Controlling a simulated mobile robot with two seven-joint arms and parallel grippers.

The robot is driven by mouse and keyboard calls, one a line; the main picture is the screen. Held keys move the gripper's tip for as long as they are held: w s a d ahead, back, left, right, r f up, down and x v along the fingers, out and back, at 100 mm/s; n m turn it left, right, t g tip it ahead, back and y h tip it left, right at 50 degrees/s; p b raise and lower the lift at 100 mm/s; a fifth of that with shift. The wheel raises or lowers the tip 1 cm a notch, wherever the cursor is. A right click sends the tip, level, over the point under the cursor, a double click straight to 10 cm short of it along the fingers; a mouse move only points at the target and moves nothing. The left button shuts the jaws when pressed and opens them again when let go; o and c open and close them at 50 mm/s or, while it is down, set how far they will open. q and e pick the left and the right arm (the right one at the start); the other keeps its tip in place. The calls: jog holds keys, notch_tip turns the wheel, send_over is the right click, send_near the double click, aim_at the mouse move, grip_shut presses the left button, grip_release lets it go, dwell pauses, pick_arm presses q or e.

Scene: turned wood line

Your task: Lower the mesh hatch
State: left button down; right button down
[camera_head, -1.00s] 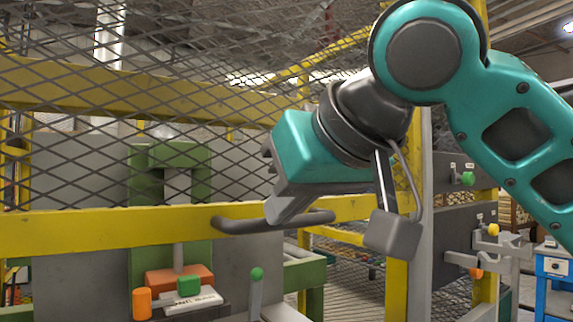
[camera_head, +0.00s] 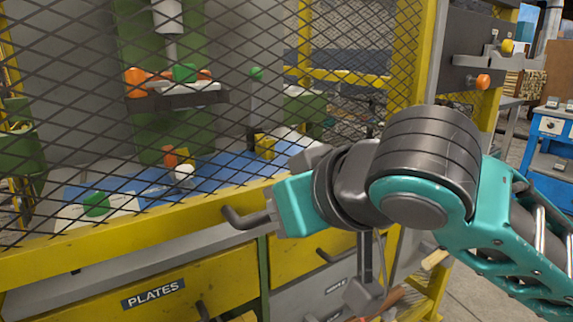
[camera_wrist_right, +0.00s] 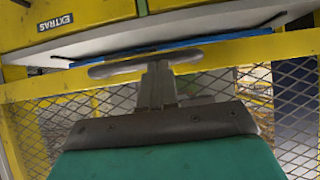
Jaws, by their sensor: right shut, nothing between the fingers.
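The mesh hatch (camera_head: 110,233), a black wire mesh in a yellow frame, hangs across the front of the work cell. Its bottom rail is just above the drawer fronts. A dark bar handle (camera_head: 240,220) sticks out from that rail. My right gripper (camera_head: 272,216) is at the handle's right part, its fingertips partly hidden. In the right wrist view the shut fingers (camera_wrist_right: 158,72) meet the grey handle (camera_wrist_right: 110,67) near its middle; I cannot tell whether they press on it. My left gripper is not in view.
Below the hatch is a yellow drawer labelled PLATES (camera_head: 153,293). Behind the mesh are a green press (camera_head: 160,130) and a blue work surface (camera_head: 220,173). A yellow post (camera_head: 408,60) stands right of the hatch. A blue cabinet (camera_head: 552,125) is at the far right.

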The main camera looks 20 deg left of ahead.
jog(key=shift+w+f+b, duration=0.1)
jog(key=shift+f+b, duration=0.35)
jog(key=shift+f, duration=1.45)
